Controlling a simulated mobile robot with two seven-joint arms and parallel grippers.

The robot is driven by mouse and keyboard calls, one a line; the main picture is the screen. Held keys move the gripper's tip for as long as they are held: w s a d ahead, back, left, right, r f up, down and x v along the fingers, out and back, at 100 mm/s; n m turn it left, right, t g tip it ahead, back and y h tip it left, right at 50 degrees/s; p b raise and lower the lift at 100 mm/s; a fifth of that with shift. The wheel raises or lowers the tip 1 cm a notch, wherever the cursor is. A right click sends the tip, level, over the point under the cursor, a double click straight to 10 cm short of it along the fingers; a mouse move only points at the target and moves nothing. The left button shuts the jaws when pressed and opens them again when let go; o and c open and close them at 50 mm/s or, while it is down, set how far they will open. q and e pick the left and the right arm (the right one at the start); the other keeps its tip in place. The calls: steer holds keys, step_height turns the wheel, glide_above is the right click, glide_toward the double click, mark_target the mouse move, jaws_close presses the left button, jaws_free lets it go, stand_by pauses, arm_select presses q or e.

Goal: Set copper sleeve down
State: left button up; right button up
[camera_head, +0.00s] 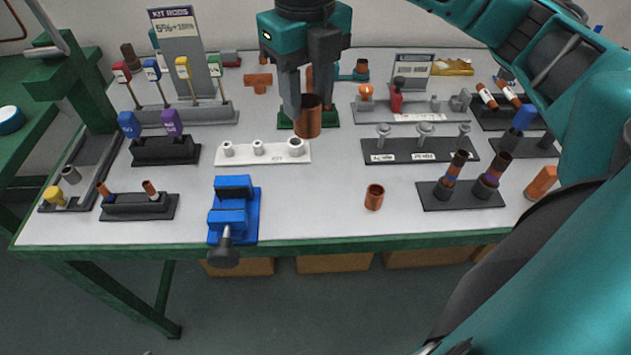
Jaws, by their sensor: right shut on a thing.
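My right gripper (305,98) hangs over the back middle of the table, fingers pointing down. It is shut on a copper sleeve (309,119), a short brown-orange tube at the fingertips. The held sleeve appears above the table, in front of a green base and behind the white holder (262,153); its exact height is hard to tell. A second copper sleeve (374,197) stands upright on the bare table at front centre-right, apart from the gripper. My left gripper is not in view.
A blue vise (234,212) sits at the front edge. Dark stands (420,150) and (462,196) with parts fill the right side. Racks with coloured-handled rods stand at the left. The white tabletop (315,205) is clear between the vise and the standing sleeve.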

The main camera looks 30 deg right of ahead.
steer(key=m, duration=0.4)
steer(key=r+m, duration=0.1)
steer(key=m, duration=0.1)
steer(key=shift+s+d, duration=0.4)
arm_select(q)
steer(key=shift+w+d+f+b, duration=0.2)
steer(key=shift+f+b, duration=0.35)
steer(key=shift+b, duration=0.3)
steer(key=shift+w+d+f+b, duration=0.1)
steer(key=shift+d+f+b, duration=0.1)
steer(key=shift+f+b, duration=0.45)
arm_select(e)
steer(key=shift+m, duration=0.3)
steer(key=shift+f, duration=9.9)
steer(key=shift+f, duration=0.1)
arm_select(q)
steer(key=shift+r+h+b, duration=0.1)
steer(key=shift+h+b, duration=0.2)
arm_select(e)
steer(key=o, duration=1.1)
steer(key=shift+c, duration=0.2)
